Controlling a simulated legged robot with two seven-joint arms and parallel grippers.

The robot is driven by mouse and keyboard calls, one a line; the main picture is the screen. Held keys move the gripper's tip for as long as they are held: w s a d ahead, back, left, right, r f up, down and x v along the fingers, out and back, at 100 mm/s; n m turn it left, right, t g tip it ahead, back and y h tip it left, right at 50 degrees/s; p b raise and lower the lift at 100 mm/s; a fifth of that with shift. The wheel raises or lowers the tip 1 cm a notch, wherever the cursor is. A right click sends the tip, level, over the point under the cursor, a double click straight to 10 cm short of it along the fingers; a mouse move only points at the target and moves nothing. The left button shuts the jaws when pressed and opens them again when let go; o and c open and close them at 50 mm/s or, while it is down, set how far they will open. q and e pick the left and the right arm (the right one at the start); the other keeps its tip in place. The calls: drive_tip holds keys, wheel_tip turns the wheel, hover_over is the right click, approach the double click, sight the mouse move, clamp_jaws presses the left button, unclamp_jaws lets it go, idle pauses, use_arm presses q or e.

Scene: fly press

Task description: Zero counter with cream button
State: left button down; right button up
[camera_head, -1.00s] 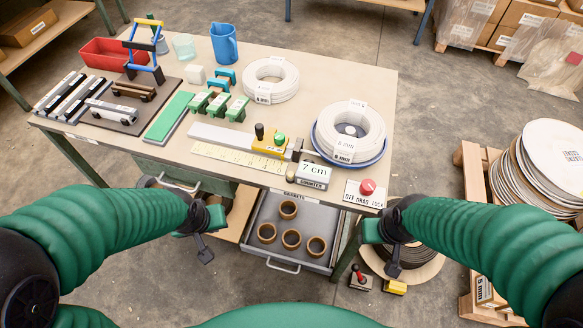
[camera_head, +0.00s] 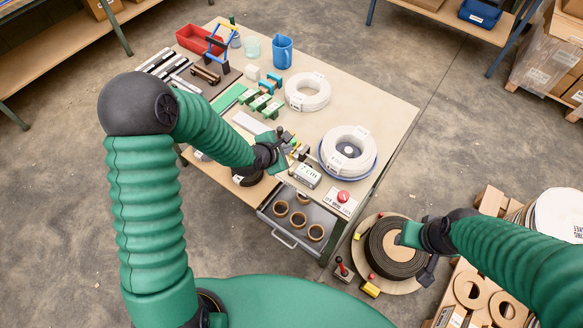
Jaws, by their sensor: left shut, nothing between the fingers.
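The counter (camera_head: 306,175) is a small box with a white display reading 7 cm, at the front edge of the workbench. The cream button at the counter's left end is not clear in this view; my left gripper and wrist are close by. My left gripper (camera_head: 286,143) is shut and empty, above the bench just behind and left of the counter, over the yellow-scaled measuring gear. I cannot tell whether it touches anything. My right gripper (camera_head: 424,262) is off the bench, above a dark coil on a round board; its fingers are too unclear to judge.
A red knob (camera_head: 343,196) on a white plate sits right of the counter. White cable coils (camera_head: 348,150) stand behind it. An open drawer (camera_head: 285,234) with several brown rings lies below. A red-handled lever (camera_head: 342,268) stands on the floor.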

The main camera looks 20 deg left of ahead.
sight(292, 171)
use_arm(q)
drive_tip(key=f+b, duration=0.8)
drive_tip(key=shift+d+f, duration=0.15)
drive_tip(key=shift+d, duration=0.15)
drive_tip(key=shift+d+f, duration=0.1)
drive_tip(key=shift+f, duration=0.05)
drive_tip(key=shift+d, duration=0.35)
use_arm(e)
wheel_tip(292, 171, down, 8)
drive_tip(key=d, duration=0.1)
drive_tip(key=shift+d+f, duration=0.2)
drive_tip(key=shift+d, duration=0.05)
use_arm(q)
drive_tip(key=shift+a, duration=0.3)
use_arm(e)
drive_tip(key=shift+a, duration=0.35)
use_arm(q)
drive_tip(key=shift+d, duration=0.2)
use_arm(e)
drive_tip(key=shift+d, duration=0.25)
use_arm(q)
drive_tip(key=shift+a, duration=0.1)
use_arm(e)
drive_tip(key=shift+a, duration=0.15)
